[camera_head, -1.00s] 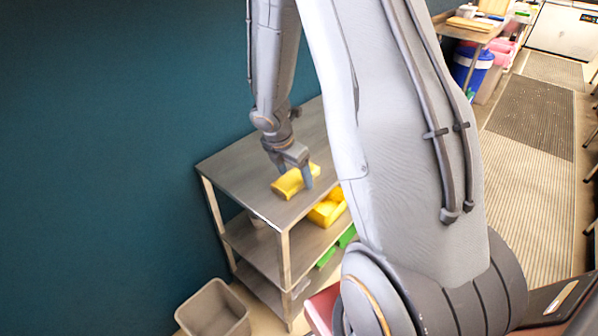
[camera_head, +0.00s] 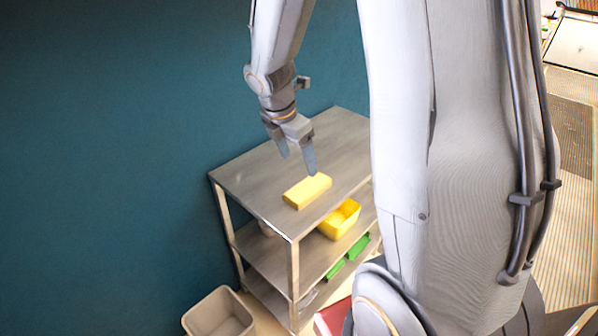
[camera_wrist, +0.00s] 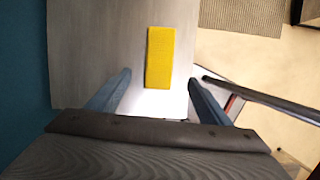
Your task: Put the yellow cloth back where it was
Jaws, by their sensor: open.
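The yellow cloth (camera_head: 307,191), a folded block shape, lies flat on the top shelf of the metal rack (camera_head: 250,182), near its front edge. It also shows in the wrist view (camera_wrist: 160,58), ahead of and between the two fingers. My gripper (camera_head: 297,162) is open and empty, above the top shelf and just behind and above the cloth, apart from it. Its fingertips also show in the wrist view (camera_wrist: 158,82).
A yellow bin (camera_head: 340,219) sits on the middle shelf, and green items (camera_head: 348,257) lie on the bottom shelf. A grey-beige bin (camera_head: 220,314) stands on the floor at the front left. A teal wall (camera_head: 110,150) runs behind the rack. The rest of the top shelf is clear.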

